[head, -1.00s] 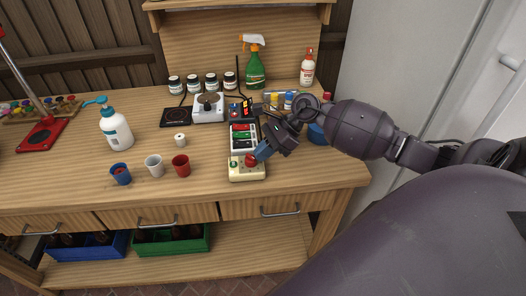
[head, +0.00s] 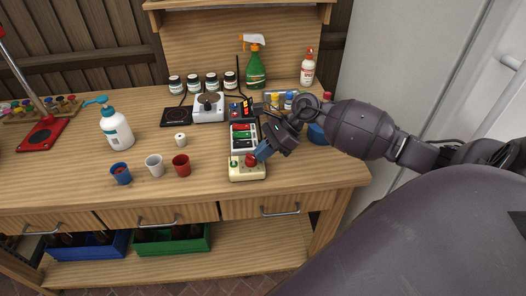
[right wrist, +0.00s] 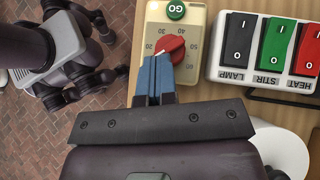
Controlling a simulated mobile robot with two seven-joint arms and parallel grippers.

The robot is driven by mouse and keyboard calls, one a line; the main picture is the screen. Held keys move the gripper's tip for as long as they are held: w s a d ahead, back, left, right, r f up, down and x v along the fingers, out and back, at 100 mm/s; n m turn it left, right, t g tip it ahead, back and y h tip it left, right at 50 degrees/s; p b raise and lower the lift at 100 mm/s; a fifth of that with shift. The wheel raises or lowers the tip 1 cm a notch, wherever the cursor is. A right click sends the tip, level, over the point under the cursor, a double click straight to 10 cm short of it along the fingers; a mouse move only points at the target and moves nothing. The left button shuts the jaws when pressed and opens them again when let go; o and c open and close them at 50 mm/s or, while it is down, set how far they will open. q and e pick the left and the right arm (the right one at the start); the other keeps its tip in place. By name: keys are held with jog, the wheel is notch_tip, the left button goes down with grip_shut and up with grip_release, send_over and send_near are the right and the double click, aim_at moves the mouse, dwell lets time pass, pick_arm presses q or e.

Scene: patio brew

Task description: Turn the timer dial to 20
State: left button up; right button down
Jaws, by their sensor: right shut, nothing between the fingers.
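The cream timer (head: 240,174) lies near the front edge of the bench, with a red dial (head: 251,160) and a green GO button (head: 234,162). The right wrist view shows the red dial (right wrist: 172,46) with numbers around it; its pale pointer mark faces the lower left, near the 20. My right gripper (right wrist: 155,60) is shut and empty. Its blue fingertips are at the lower-left edge of the dial; I cannot tell if they touch it. They hide part of the scale below the 20. My left gripper is not in view.
A white switch block (right wrist: 262,73) with black, green and red rockers sits beside the timer. A red cup (head: 181,166), a white cup (head: 154,166) and a blue cup (head: 121,174) stand to the left. The bench front between the cups and timer is clear.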

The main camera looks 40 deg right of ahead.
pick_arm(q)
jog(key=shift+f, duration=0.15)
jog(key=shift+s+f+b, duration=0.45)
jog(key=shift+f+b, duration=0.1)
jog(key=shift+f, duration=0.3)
